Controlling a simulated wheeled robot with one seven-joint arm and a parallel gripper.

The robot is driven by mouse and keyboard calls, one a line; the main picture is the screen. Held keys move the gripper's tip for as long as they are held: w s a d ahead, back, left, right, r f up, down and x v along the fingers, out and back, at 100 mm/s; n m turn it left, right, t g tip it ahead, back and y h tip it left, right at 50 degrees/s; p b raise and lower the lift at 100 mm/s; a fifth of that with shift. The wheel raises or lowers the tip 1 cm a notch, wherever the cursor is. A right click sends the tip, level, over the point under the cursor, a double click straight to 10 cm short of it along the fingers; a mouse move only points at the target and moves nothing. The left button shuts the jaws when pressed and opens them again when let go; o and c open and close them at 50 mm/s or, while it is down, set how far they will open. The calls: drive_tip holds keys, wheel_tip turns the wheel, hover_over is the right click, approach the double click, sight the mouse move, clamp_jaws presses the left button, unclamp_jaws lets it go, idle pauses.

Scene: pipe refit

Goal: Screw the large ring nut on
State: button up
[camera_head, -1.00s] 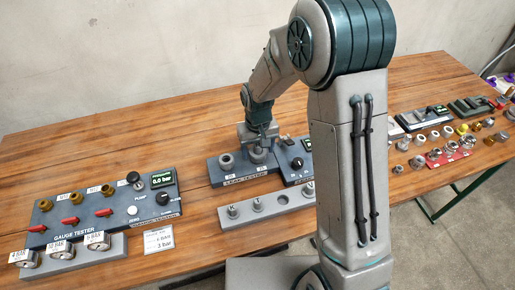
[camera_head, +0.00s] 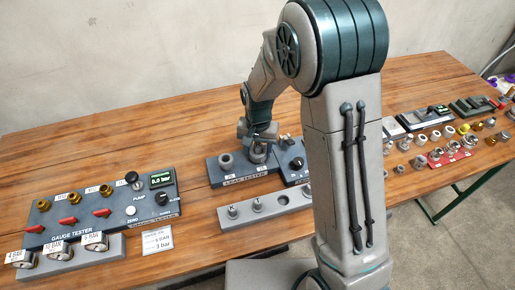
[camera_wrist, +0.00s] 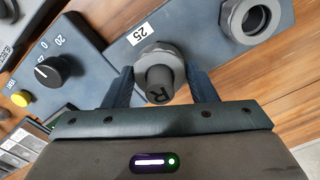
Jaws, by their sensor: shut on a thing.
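The large ring nut (camera_wrist: 147,58) is a grey metal ring around a dark round plug marked R (camera_wrist: 163,84), at the port labelled 25 on the leak tester (camera_head: 224,175). My gripper (camera_wrist: 160,75) is shut on the ring nut, one dark finger on each side. In the head view my gripper (camera_head: 258,150) points down over the right-hand port of the leak tester. The lower side of the nut and its threads are hidden by the plug and fingers, so I cannot tell how far it is seated.
An open grey port (camera_wrist: 250,20) stands beside the held nut. A block with a black dial (camera_head: 297,163) adjoins on the right. A grey rack (camera_head: 267,208) with several fittings lies in front. The gauge tester (camera_head: 100,212) is at left. Loose fittings crowd the right side.

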drive_tip(key=shift+m, duration=0.3)
drive_tip(key=shift+m, duration=1.1)
drive_tip(key=shift+c, duration=0.4)
drive_tip(key=shift+m+p, duration=0.3)
drive_tip(key=shift+m, duration=0.9)
clamp_jaws()
drive_tip(key=shift+m, duration=0.5)
drive_tip(key=o, duration=1.5)
unclamp_jaws()
drive_tip(key=shift+c, duration=0.2)
